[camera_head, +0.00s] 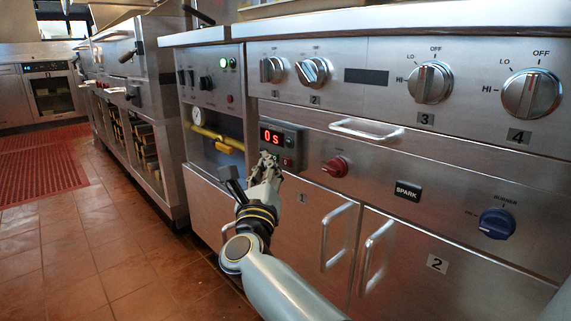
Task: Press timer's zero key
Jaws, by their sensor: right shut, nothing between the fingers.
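The timer (286,133) is a small grey box on the grill's steel front, with a red lit display (272,136) that reads "0 s". Small keys sit below and beside the display, and a red-marked key (287,161) shows at its lower right. My right gripper (267,163) is shut and empty, with its fingertips just below the display at the timer's lower edge. The fingers hide part of the key row, and I cannot tell whether they touch a key. My left gripper is not in view.
A red knob (336,167) and a drawer handle (366,128) are right of the timer. Numbered knobs (430,82) line the panel above. Door handles (336,236) stick out below. A gauge and yellow pipe (215,137) are at left. Tiled floor (95,250) is open at left.

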